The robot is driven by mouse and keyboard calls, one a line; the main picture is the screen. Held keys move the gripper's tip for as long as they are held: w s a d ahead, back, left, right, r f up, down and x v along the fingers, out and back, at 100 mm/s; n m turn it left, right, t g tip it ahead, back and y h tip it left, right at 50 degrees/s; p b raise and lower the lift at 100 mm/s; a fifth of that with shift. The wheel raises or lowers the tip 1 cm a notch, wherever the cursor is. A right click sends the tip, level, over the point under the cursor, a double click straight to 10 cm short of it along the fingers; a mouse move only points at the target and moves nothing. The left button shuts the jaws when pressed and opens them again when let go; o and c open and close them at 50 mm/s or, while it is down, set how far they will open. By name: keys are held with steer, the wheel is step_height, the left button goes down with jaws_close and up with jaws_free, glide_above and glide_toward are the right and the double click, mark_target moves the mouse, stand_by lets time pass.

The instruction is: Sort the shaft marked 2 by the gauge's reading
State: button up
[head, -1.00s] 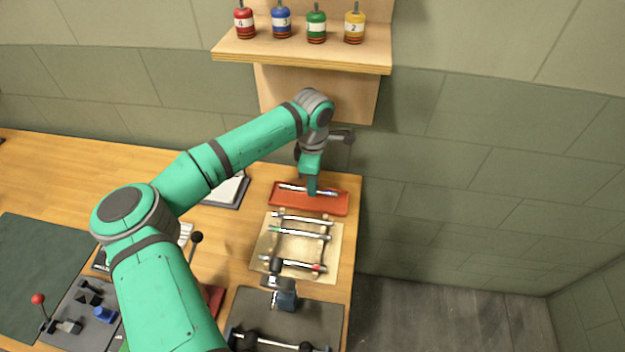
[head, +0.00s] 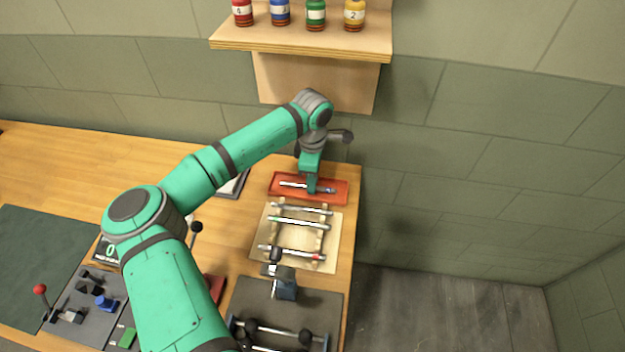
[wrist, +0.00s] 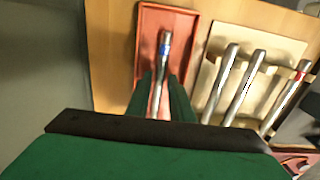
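A steel shaft with a blue band (head: 294,185) lies in the red tray (head: 342,198); the shaft also shows in the wrist view (wrist: 164,50). No number is readable on it. My gripper (head: 311,190) is low over the tray, pointing down. In the wrist view its fingers (wrist: 160,82) stand on either side of the shaft, with narrow gaps visible, so it looks open. A dark display with a light digit (head: 110,251), possibly the gauge, is partly hidden by my arm.
A pale rack (head: 333,240) beside the tray holds several shafts, with green and red marks showing. A dark fixture (head: 284,284) stands in front of it. Numbered bottles stand on the wooden shelf (head: 300,45) above. A black-knobbed lever (head: 196,228) is left of the rack.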

steer(key=shift+o, duration=1.1)
step_height(320, 180, up, 8)
steer(key=shift+f, duration=0.25)
